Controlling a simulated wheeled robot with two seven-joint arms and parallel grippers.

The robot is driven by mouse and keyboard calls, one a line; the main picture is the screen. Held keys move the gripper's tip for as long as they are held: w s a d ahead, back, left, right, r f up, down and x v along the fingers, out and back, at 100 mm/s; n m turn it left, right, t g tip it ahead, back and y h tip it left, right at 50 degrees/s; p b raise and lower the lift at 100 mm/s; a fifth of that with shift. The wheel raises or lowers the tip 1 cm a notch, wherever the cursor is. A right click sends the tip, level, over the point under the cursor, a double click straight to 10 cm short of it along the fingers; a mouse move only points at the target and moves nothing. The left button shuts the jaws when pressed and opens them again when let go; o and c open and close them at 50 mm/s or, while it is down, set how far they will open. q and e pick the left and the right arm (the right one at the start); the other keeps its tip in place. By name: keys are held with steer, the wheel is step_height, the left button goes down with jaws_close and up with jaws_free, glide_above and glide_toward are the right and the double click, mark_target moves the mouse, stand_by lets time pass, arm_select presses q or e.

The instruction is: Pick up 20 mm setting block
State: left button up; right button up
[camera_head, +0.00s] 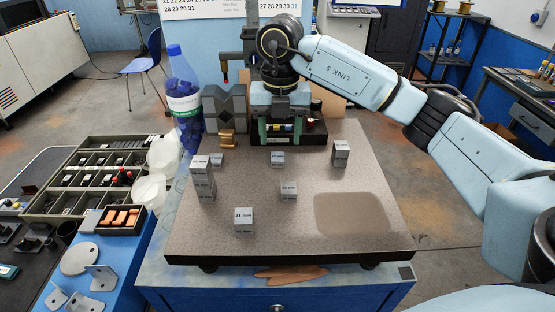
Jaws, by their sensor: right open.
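Several grey metal setting blocks stand on the speckled stone plate (330,240). Their printed labels are mostly too small to read, so I cannot tell which is the 20 mm one. A small block (278,159) stands at the back, just below and in front of my right gripper (281,137). Another block (288,191) stands nearer, and a larger one (244,221) is at the front. A tall block (341,153) is at the back right. My right gripper points down with its fingers apart, and I see no block between them. My left gripper is out of view.
At the plate's left are stacked blocks (203,180) and a small block (217,160). A bottle of blue pieces (184,95), a grey V-shaped block (226,108) and a brass piece (227,138) stand behind. A compartment tray (62,215) lies left. The plate's right side is clear.

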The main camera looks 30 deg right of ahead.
mark_target(278, 156)
steer(key=f, duration=0.5)
steer(key=shift+w+a+f, duration=0.1)
steer(key=shift+w+a, duration=0.1)
steer(key=shift+c, duration=0.2)
jaws_close()
